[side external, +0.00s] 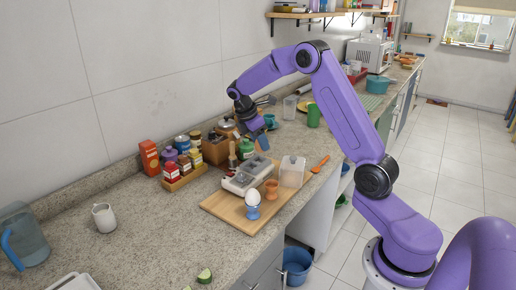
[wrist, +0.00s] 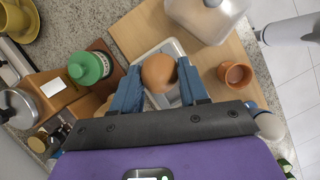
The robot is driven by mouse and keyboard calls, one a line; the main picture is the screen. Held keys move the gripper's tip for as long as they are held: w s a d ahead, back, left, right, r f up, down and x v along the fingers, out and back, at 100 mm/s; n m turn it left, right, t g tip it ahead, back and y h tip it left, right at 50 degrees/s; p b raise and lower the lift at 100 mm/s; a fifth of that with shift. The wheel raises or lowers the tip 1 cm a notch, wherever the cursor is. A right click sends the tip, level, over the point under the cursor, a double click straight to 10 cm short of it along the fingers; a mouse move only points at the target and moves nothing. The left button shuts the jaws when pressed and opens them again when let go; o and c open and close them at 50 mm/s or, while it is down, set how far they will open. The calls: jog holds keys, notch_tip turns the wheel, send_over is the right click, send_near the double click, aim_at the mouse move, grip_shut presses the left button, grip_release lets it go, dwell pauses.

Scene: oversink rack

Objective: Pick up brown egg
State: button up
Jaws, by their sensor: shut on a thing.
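The brown egg (wrist: 158,70) sits between the two blue fingers of my gripper (wrist: 159,82) in the wrist view, and the gripper is shut on it. In the side external view my gripper (side external: 262,138) is raised above the counter, and I cannot make out the egg there. A pale grey compartment tray (side external: 236,187) lies below on the wooden board; the tray also shows behind the egg in the wrist view.
The wooden board (side external: 228,212) also holds a terracotta egg cup (side external: 271,190), a white egg (side external: 253,197) in a blue cup (side external: 252,213) and a clear container (side external: 291,171). Jars and a red box (side external: 149,158) stand by the wall. The counter's left middle is mostly clear.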

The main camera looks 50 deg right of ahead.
jog(key=s+a+r, duration=0.5)
jog(key=s+r, duration=0.4)
jog(key=s, duration=0.3)
jog(key=w+a+f, duration=0.2)
jog(key=a+f, duration=0.1)
jog(key=f, duration=0.4)
jog(key=shift+w+a+f, duration=0.2)
jog(key=shift+a+f, duration=0.2)
jog(key=shift+s+d, duration=0.1)
jog(key=shift+d, duration=0.25)
jog(key=shift+f, duration=0.1)
dwell(0.3)
jog(key=shift+f, duration=0.65)
jog(key=shift+f, duration=2.35)
dwell(1.8)
